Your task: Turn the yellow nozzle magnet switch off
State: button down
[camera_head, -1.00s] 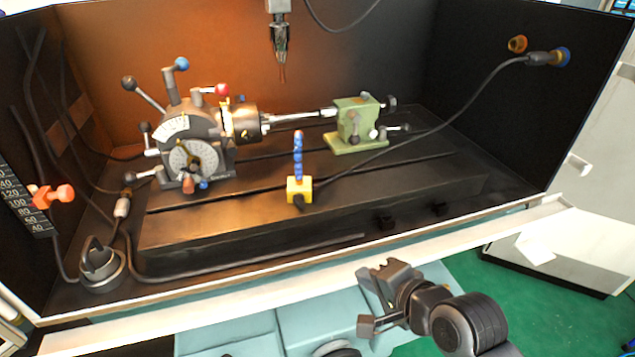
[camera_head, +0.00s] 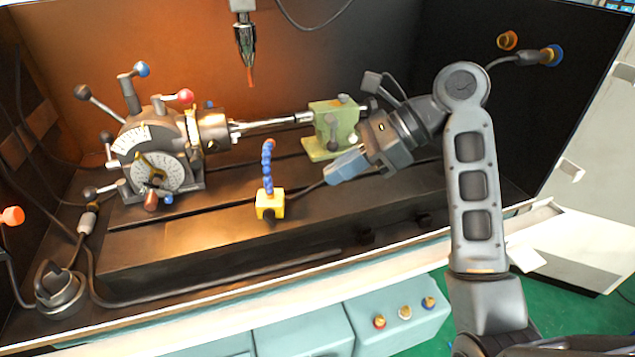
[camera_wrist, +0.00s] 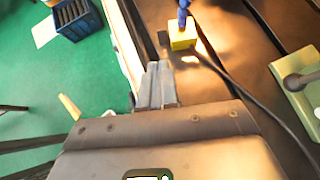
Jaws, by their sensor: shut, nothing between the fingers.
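The yellow magnet base (camera_head: 270,204) stands on the dark slotted table, with the blue segmented nozzle (camera_head: 267,165) rising from it to an orange tip. In the wrist view the yellow base (camera_wrist: 182,36) is at the top centre, its blue nozzle (camera_wrist: 183,10) cut off by the frame edge. A small dark part shows at the base's left side in that view; I cannot tell its position. My gripper (camera_head: 335,172) is shut and empty, above the table to the right of the base and apart from it. Its closed fingers (camera_wrist: 157,82) point toward the base in the wrist view.
The dividing head (camera_head: 155,160) with several levers stands at left. The green tailstock (camera_head: 335,125) stands behind my gripper. A tool spindle (camera_head: 245,45) hangs above. A black cable (camera_wrist: 235,80) runs from the base. The table front is clear.

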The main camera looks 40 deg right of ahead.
aim_at(267, 215)
jog(key=b+x, duration=0.2)
jog(key=x, duration=1.1)
jog(key=shift+w+p, duration=0.1)
jog(key=shift+p, duration=0.25)
